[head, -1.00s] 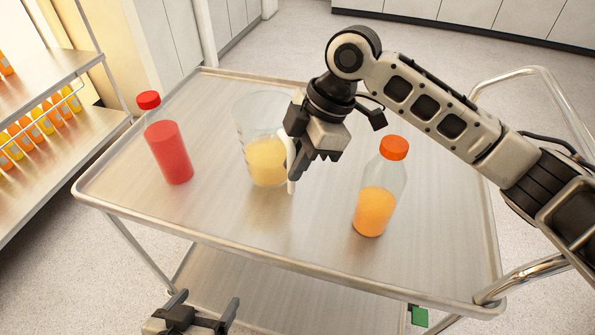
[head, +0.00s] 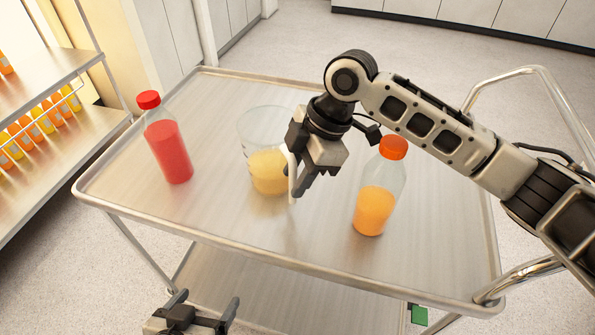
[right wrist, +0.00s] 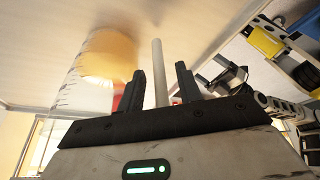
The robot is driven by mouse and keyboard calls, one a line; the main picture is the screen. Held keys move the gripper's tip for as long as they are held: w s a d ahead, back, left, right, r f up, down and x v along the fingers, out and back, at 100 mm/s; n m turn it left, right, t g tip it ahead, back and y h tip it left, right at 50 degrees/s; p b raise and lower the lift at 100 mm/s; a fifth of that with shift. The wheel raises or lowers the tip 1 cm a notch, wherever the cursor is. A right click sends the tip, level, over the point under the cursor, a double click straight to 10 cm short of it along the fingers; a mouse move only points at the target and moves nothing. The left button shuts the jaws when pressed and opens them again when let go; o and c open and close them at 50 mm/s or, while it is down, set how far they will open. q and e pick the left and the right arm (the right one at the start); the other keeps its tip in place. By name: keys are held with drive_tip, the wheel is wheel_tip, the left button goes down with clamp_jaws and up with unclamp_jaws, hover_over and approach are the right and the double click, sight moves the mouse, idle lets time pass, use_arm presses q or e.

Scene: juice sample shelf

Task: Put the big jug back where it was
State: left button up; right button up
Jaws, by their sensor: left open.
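The big jug (head: 257,133) is clear, holds yellow-orange juice and has a white handle on its right side. It is over the back middle of the metal cart top; I cannot tell whether its base touches the surface. In the right wrist view the white handle (right wrist: 160,72) shows between my right gripper's fingers (right wrist: 162,80), and the jug (right wrist: 92,85) is behind, to the left. My left gripper (head: 205,312) is open and empty below the cart's front edge.
A red-capped bottle of red juice (head: 168,152) stands left of the jug on the cart (head: 240,222). An orange-capped bottle (head: 375,208) stands to its right, close to my right arm. A shelf (head: 70,150) with several small bottles is at the left. The cart's front middle is clear.

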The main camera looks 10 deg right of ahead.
drive_tip(key=v, duration=1.2)
